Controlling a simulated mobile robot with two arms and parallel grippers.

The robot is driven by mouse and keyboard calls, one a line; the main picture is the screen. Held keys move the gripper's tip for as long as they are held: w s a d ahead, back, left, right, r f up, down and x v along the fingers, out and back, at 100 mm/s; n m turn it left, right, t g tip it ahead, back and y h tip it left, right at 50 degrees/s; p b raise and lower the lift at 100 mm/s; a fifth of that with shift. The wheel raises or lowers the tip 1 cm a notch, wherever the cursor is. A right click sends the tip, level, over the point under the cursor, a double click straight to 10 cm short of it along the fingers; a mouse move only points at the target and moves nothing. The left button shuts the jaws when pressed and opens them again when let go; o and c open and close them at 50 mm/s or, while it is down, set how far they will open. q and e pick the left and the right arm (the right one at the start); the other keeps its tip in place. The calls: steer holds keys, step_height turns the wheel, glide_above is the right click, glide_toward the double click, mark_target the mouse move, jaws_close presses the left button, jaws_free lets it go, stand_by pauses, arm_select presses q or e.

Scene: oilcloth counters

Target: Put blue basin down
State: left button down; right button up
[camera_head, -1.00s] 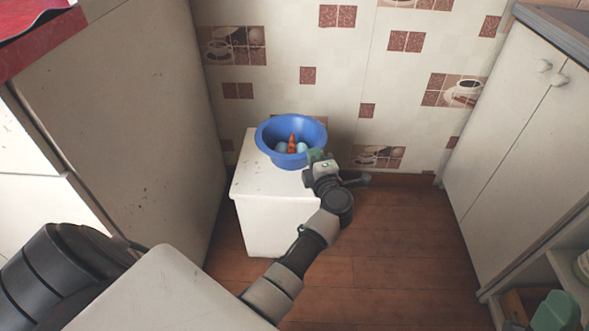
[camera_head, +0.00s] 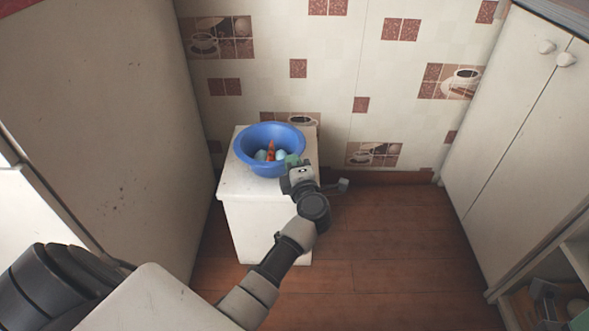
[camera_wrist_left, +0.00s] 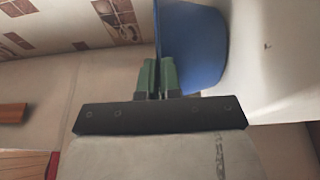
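The blue basin (camera_head: 245,150) is over the top of a low white cabinet (camera_head: 231,187) against the tiled wall and looks upright. It holds an orange pointed thing (camera_head: 271,151) and a few pale round things (camera_head: 281,155). My left gripper (camera_head: 294,162) is at the basin's near right rim. In the left wrist view its green fingers (camera_wrist_left: 157,76) are closed on the wall of the basin (camera_wrist_left: 197,45). I cannot tell for sure whether the basin's bottom touches the cabinet top. My right gripper is not in view.
A tall white cabinet side (camera_head: 110,120) stands close on the left. White cupboards (camera_head: 510,120) with an open lower shelf line the right. The brown wooden floor (camera_head: 385,240) between is clear. The tiled wall (camera_head: 330,80) is behind the basin.

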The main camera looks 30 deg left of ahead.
arm_select(q)
steer(key=shift+r, duration=0.1)
steer(key=c, duration=1.3)
jaws_free()
steer(key=shift+f, duration=0.2)
